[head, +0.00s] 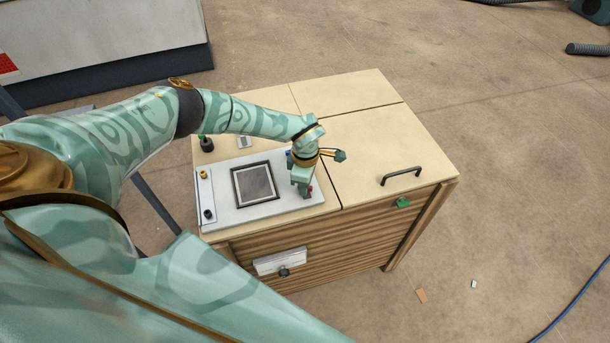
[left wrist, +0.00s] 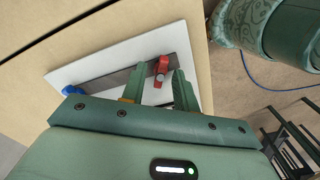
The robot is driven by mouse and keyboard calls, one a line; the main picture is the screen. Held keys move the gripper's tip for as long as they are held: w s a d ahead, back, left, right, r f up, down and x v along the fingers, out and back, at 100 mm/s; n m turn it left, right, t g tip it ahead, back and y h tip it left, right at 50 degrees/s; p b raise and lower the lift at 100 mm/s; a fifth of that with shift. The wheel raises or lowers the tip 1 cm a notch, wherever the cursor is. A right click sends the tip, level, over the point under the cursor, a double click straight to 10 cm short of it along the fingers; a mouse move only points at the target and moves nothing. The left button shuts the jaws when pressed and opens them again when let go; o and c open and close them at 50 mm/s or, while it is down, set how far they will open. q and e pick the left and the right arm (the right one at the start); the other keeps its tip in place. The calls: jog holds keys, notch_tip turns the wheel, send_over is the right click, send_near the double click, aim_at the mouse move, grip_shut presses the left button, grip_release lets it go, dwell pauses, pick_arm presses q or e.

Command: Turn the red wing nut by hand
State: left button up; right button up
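The red wing nut (left wrist: 161,68) sits on a dark bar (left wrist: 120,80) on the white plate in the left wrist view. In the head view only a small bit of red (head: 311,188) shows beside my left gripper (head: 304,191), which hides the rest. My left gripper points down at the plate's right end. In the left wrist view its two fingers (left wrist: 160,76) are apart, one on each side of the wing nut. I cannot tell whether either finger touches it. My right gripper is not in view.
The white plate (head: 229,209) lies on a wooden cabinet (head: 375,135) and carries a dark square screen (head: 255,184). A blue knob (left wrist: 72,90) is at the bar's other end. A black handle (head: 401,176) stands on the cabinet top at right. The top's right side is otherwise clear.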

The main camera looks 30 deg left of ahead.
pick_arm(q)
notch_tip(320, 180, up, 6)
jog(key=p, duration=0.5)
jog(key=shift+r+p, duration=0.1)
jog(key=shift+p, duration=0.2)
notch_tip(320, 180, up, 16)
jog(key=shift+p, duration=0.3)
